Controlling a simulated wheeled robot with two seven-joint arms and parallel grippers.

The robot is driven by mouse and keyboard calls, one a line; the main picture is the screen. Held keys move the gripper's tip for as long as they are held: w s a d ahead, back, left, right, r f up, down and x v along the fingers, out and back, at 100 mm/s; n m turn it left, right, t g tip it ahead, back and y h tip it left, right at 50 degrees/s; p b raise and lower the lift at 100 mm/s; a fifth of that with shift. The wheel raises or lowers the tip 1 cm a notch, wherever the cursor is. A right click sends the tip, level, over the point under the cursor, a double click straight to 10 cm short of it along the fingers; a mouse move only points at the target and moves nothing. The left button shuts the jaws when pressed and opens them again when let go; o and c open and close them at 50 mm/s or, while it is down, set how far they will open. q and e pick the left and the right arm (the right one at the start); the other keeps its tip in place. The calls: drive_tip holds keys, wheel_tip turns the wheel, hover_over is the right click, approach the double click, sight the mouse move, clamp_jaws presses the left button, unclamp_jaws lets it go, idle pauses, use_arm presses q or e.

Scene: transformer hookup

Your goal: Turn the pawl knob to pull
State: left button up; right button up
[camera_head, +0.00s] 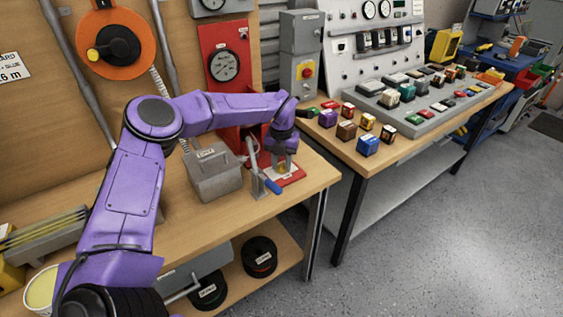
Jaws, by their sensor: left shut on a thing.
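My left arm reaches across the wooden bench, and my left gripper (284,165) points down over a red base plate (291,178) near the bench's right end. It is shut on a small yellowish piece (282,169) there, mostly hidden between the fingers; I cannot tell for sure that this is the pawl knob. Right beside it, a grey metal post carries a lever with a blue handle (272,187). No marking for "pull" can be read. My right gripper is out of view.
A grey lidded box (214,177) stands left of the lever. A red panel with a gauge (222,67) rises behind. An orange reel (115,45) hangs on the back board. The right-hand bench (398,150) holds several small coloured blocks. The floor in front is clear.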

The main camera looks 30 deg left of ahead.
sight(282, 163)
use_arm(q)
drive_tip(key=shift+w+r, duration=0.1)
drive_tip(key=shift+r, duration=0.05)
drive_tip(key=o, duration=1.1)
drive_tip(key=shift+c, duration=0.2)
wheel_tip(282, 163, up, 10)
drive_tip(key=b, duration=0.1)
drive_tip(key=shift+r, duration=0.2)
